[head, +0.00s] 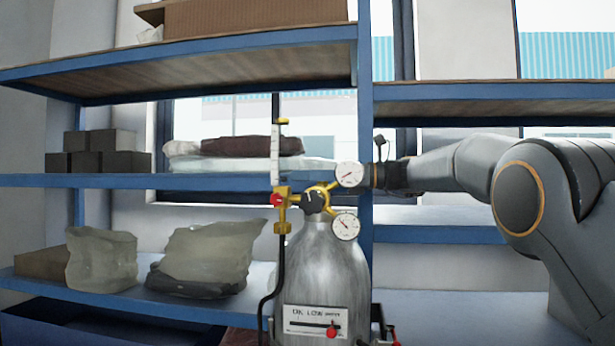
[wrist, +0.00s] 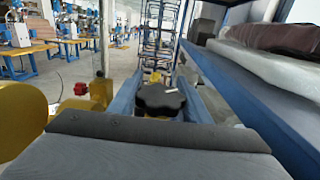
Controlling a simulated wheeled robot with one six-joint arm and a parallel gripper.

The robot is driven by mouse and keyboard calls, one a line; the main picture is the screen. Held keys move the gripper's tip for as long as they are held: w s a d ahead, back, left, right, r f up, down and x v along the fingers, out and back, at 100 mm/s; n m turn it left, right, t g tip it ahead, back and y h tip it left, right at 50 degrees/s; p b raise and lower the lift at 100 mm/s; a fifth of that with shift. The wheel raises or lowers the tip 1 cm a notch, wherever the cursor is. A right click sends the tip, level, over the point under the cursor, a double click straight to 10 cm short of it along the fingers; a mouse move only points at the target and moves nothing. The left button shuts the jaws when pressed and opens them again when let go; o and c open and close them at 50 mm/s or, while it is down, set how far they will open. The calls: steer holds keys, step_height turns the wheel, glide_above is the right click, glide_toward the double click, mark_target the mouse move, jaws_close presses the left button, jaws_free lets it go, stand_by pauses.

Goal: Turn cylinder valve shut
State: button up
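The grey gas cylinder (head: 325,262) stands upright in front of the shelving in the head view. A black valve knob (head: 313,200) sits at its top among yellow brass fittings. In the wrist view the lobed black knob (wrist: 160,101) is near the middle, with a small white mark on it. My gripper (head: 372,175) comes in from the right at knob height, its tip partly hidden behind the upper gauge. A dark grey part of my gripper (wrist: 160,150) fills the bottom of the wrist view, just short of the knob.
Two round gauges, upper (head: 350,174) and lower (head: 345,226), crowd the knob's right side. A red knob (head: 277,199) and upright flow tube (head: 275,155) stand left. Blue shelves (head: 200,181) with bags and blocks lie behind. A black hose hangs down left.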

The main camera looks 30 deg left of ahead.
steer(key=shift+w+r+m+t+y+b, duration=0.1)
steer(key=shift+m+t+y+b, duration=0.3)
steer(key=shift+t, duration=0.5)
steer(key=shift+c, duration=0.2)
steer(key=shift+w+a+m+t+b, duration=0.1)
steer(key=shift+w+m+t+b, duration=0.1)
steer(key=shift+m+t+b, duration=0.4)
steer(key=shift+w+d+m+t+b, duration=0.2)
steer(key=shift+m+t, duration=0.45)
steer(key=shift+t, duration=0.5)
steer(key=shift+w+a+m+t+b, duration=0.25)
steer(key=shift+m+t+b, duration=0.1)
steer(key=shift+m+t, duration=0.4)
steer(key=o, duration=1)
steer(key=shift+o, duration=0.2)
step_height(320, 180, up, 10)
steer(key=b, duration=0.1)
